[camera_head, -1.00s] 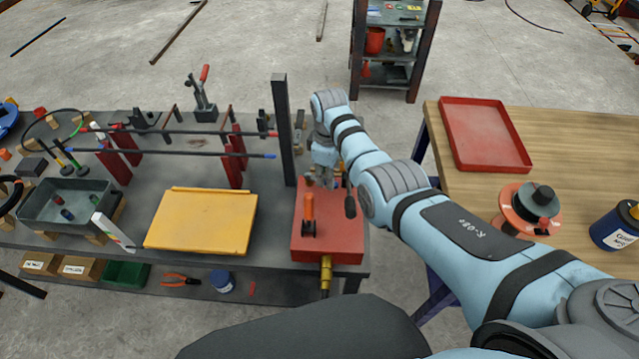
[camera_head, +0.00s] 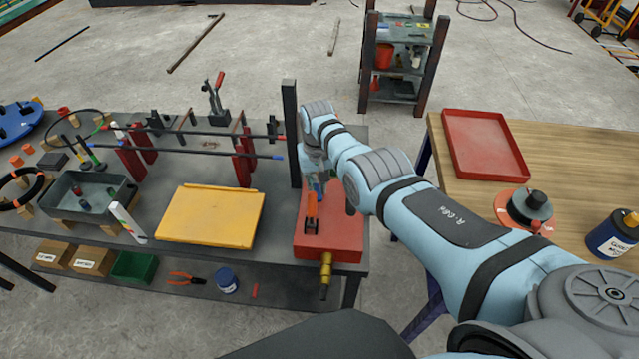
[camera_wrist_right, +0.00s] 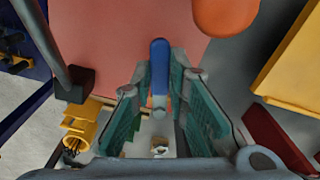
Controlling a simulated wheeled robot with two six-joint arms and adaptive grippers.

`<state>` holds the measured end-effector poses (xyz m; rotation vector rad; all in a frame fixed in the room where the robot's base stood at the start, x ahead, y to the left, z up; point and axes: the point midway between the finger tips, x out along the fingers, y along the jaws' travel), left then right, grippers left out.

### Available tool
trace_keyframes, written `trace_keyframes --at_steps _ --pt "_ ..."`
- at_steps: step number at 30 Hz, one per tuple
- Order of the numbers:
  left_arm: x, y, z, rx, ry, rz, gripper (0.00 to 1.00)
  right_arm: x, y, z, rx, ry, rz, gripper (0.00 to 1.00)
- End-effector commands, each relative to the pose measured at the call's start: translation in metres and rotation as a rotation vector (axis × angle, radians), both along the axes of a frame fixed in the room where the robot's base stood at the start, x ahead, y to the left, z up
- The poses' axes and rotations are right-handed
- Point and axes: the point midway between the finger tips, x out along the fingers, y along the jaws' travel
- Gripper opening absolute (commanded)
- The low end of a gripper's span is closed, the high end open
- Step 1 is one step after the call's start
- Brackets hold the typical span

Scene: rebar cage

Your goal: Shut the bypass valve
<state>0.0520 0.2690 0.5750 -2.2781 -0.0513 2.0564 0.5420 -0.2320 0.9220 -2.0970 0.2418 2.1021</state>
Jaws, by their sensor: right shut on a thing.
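A red block (camera_head: 340,225) sits at the right end of the grey bench, with an orange lever (camera_head: 311,212) standing on it and a brass fitting (camera_head: 325,272) at its front. My right gripper (camera_head: 317,181) is at the block's far side, behind the orange lever. In the right wrist view the right gripper (camera_wrist_right: 160,82) is shut on a blue handle (camera_wrist_right: 159,62), which stands between its two fingers. The orange lever's rounded end (camera_wrist_right: 226,10) shows apart from the fingers. The handle's base is partly hidden. I cannot read any valve label. My left gripper is out of view.
A dark post (camera_head: 290,130) rises close left of my right gripper. A yellow panel (camera_head: 211,215) lies left of the red block. A wooden table (camera_head: 570,165) with a red tray (camera_head: 485,145) stands to the right. A black rod (camera_wrist_right: 62,50) shows in the wrist view.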

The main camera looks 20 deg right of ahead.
Motion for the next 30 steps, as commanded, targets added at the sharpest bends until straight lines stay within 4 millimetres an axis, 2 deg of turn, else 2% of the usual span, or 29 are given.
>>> trace_keyframes --at_steps 13,30 --pt "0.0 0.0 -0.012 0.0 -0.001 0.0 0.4 0.005 0.012 -0.002 -0.001 -0.002 -0.267 0.0" --pt "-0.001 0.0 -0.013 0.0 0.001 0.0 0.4 0.007 0.014 -0.001 -0.002 -0.004 -0.318 0.0"
